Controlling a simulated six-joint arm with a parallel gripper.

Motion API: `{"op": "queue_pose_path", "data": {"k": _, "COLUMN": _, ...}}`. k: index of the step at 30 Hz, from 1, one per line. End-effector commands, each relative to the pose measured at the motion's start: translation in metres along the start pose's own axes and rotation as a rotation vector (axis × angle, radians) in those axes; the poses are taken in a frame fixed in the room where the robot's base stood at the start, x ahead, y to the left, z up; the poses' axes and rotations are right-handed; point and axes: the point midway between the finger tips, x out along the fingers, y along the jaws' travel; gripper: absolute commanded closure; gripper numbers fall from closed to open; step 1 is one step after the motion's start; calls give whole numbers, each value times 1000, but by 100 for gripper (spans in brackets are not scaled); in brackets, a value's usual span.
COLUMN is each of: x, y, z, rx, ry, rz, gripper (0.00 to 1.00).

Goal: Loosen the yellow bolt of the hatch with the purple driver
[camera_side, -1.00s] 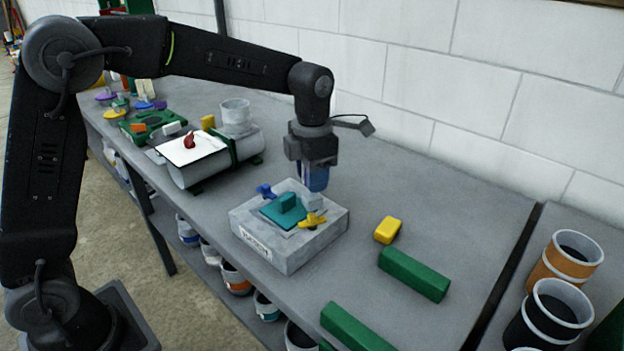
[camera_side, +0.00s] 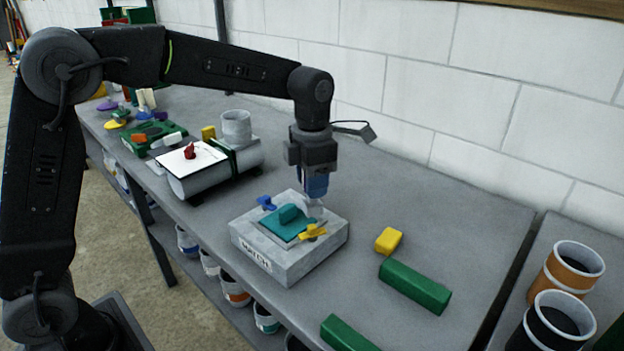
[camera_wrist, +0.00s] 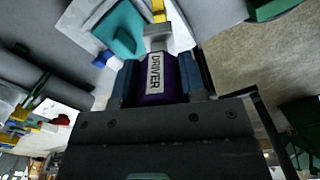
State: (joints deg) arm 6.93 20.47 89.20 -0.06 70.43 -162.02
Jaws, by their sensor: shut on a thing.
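My gripper (camera_side: 315,188) is shut on the purple driver (camera_wrist: 186,75), whose white label reads DRIVER in the wrist view. The driver's grey head (camera_wrist: 158,40) points toward the yellow bolt (camera_wrist: 158,10). In the side view the yellow bolt (camera_side: 313,232) sits at the front right of the hatch, and the driver is over the block's back right. I cannot tell whether head and bolt touch. The hatch is a teal panel with a handle (camera_side: 289,213) on a grey block (camera_side: 298,268). A blue bolt (camera_side: 266,202) is at its back left. The gripper hides much of the driver.
A yellow block (camera_side: 389,240) and a green bar (camera_side: 414,286) lie right of the hatch block. Another green bar (camera_side: 348,334) is near the front edge. A grey duct (camera_side: 205,179) with a white sheet stands to the left. Bare bench lies behind the yellow block.

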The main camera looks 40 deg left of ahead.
Motion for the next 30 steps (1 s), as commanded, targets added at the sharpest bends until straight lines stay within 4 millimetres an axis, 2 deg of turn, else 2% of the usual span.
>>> {"op": "queue_pose_path", "data": {"k": 5, "x": -4, "y": 0, "z": 0, "rx": 230, "ry": -2, "rz": 1, "gripper": 86}}
{"op": "queue_pose_path", "data": {"k": 21, "x": -16, "y": 0, "z": 1, "rx": 1268, "ry": 0, "rz": 4, "gripper": 86}}
{"op": "queue_pose_path", "data": {"k": 25, "x": -18, "y": 0, "z": 1, "rx": 1436, "ry": 0, "rz": 5, "gripper": 86}}
{"op": "queue_pose_path", "data": {"k": 30, "x": -20, "y": 0, "z": 1, "rx": 1551, "ry": 0, "rz": 5, "gripper": 86}}
